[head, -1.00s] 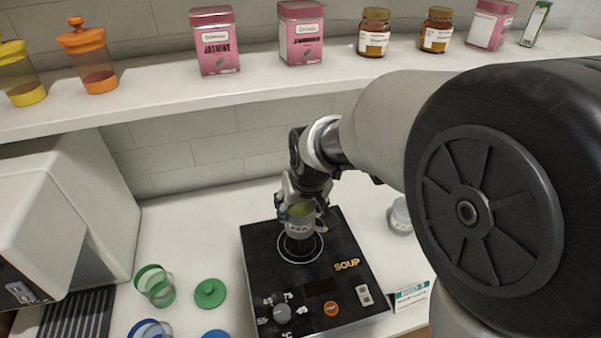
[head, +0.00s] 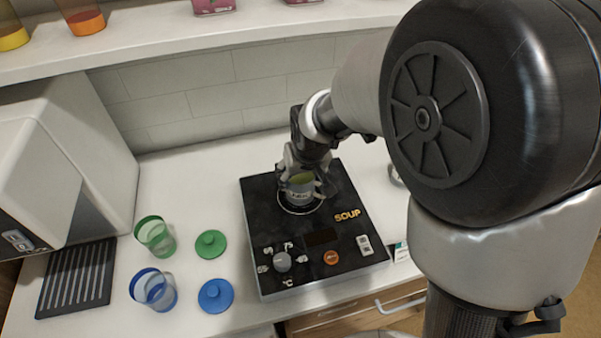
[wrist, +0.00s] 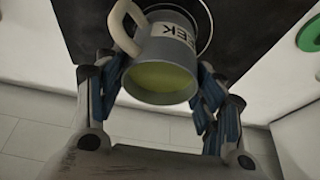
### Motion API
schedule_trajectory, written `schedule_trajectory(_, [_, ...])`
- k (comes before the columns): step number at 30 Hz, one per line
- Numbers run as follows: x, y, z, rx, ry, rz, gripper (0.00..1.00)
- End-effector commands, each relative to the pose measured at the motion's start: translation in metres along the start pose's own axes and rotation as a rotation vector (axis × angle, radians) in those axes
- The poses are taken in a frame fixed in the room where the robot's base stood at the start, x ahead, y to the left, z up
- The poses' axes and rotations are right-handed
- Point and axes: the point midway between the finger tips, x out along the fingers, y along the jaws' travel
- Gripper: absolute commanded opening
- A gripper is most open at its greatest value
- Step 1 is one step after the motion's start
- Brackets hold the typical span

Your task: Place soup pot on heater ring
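The soup pot (head: 299,193) is a small grey cup-like pot with a white label and greenish soup inside. It is upright over the heater ring (head: 299,213), a pale circle on the black heater top (head: 260,212) marked SOUP. I cannot tell whether its base touches the surface. My gripper (head: 304,183) reaches down from behind, with a finger on each side of the pot. In the wrist view the pot (wrist: 165,55) sits between both fingers (wrist: 160,88), which appear to press on its sides, and its handle points up left. Part of the ring (wrist: 208,22) shows beside it.
A green cup (head: 155,236), a blue cup (head: 155,290), a green lid (head: 211,244) and a blue lid (head: 215,296) stand left of the heater. A white machine (head: 75,165) is far left. A shelf (head: 200,50) runs above. The counter behind the cups is clear.

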Motion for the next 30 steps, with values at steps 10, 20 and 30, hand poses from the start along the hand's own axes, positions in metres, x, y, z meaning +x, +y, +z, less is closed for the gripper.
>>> schedule_trajectory(10, [-0.001,0.000,0.000,0.000,0.000,0.000,0.80])
schedule_trajectory(20, [-0.009,0.000,-0.003,0.000,0.002,0.000,0.80])
schedule_trajectory(30, [-0.079,0.000,-0.004,0.000,0.005,0.000,0.80])
